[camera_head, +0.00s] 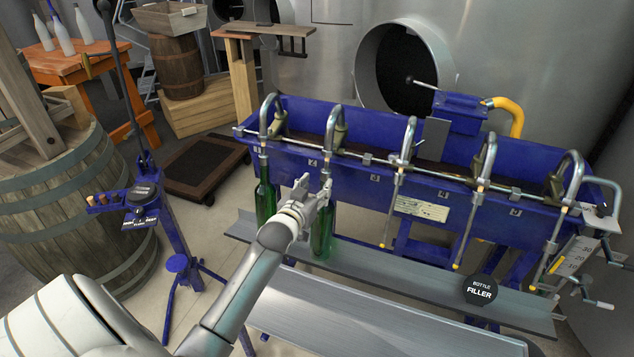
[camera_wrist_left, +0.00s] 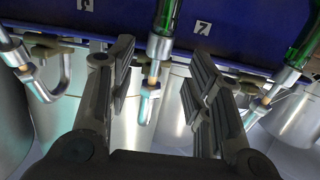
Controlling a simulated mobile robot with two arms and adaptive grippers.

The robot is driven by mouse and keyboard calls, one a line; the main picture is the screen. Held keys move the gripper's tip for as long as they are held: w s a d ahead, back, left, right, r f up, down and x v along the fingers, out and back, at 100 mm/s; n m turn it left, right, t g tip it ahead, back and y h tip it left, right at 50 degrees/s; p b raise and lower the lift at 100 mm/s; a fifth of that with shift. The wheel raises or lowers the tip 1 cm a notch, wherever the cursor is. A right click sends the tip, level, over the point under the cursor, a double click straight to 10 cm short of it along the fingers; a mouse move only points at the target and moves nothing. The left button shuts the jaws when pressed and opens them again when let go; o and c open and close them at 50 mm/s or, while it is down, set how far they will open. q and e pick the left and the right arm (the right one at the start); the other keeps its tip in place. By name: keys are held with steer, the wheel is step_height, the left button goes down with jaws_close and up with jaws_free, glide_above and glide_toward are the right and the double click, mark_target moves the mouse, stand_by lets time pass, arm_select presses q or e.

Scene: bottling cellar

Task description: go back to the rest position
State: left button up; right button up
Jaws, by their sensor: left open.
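My left gripper (camera_head: 315,188) is open in front of the bottle filler (camera_head: 380,195), by the second spout from the left. A green bottle (camera_head: 322,238) stands upright under that spout, its upper part partly hidden by the gripper. In the left wrist view, the open fingers of the left gripper (camera_wrist_left: 160,62) appear on either side of that spout and bottle neck, with a gap on each side. Whether the neck lies between or beyond the fingertips, I cannot tell. Another green bottle (camera_head: 265,203) stands under the first spout. My right gripper is not in view.
The other spouts have no bottles under them. A grey shelf (camera_head: 400,272) runs along the filler's front. A blue stand (camera_head: 178,235) and a wooden barrel (camera_head: 75,200) are at the left. An orange table (camera_head: 62,68) with pale bottles stands at the back left.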

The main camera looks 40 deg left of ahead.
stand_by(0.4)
arm_select(q)
steer(key=s+d+f+m+g+h, duration=0.1)
steer(key=s+d+f+g, duration=0.3)
steer(key=f, duration=0.7)
steer(key=s+d+f+g, duration=0.1)
steer(key=s+d+f, duration=0.1)
steer(key=s+f, duration=0.65)
steer(key=s+d+f+m+g+h, duration=0.1)
steer(key=s+d+f+g, duration=0.1)
steer(key=f, duration=1.2)
steer(key=s+d+f+m+g, duration=0.1)
steer(key=s+f, duration=0.5)
steer(key=s, duration=0.7)
steer(key=s+d+f+m+g+h, duration=0.1)
steer(key=s+d+f+g, duration=0.3)
steer(key=s+f, duration=0.3)
steer(key=s+d+f+m+g, duration=0.1)
steer(key=s+d+f, duration=0.3)
steer(key=s, duration=1.4)
step_height(320, 180, down, 2)
steer(key=shift+s+d+f+g+h+b, duration=0.2)
steer(key=shift+s+g+h+b, duration=0.2)
steer(key=shift+g, duration=0.4)
steer(key=shift+w, duration=0.1)
